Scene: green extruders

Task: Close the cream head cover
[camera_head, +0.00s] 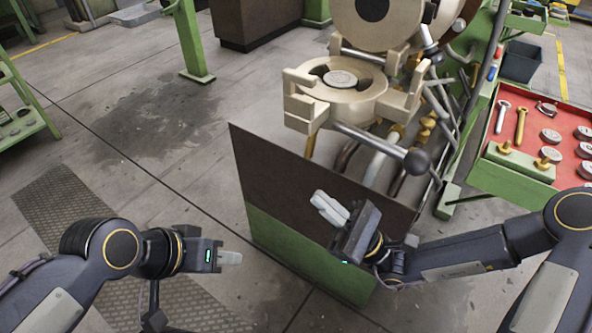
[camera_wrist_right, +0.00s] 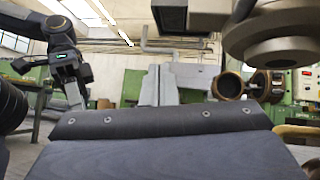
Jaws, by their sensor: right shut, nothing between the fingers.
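The cream extruder head (camera_head: 340,88) stands at the upper middle of the head view, with a round grey disc in its centre. The cream round cover (camera_head: 378,18) stands raised behind it, swung open and cut off by the top edge. A lever with a dark ball knob (camera_head: 415,161) sticks out at the front. My right gripper (camera_head: 330,208) is shut and empty, in front of and below the head, apart from it. Its fingers also show in the right wrist view (camera_wrist_right: 160,86). My left gripper (camera_head: 230,257) is at lower left, away from the machine, seen side-on.
A dark and green machine panel (camera_head: 310,190) stands below the head, close to my right gripper. A red-topped tool cart (camera_head: 540,120) with bolts and discs is at right. The floor at left is mostly clear.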

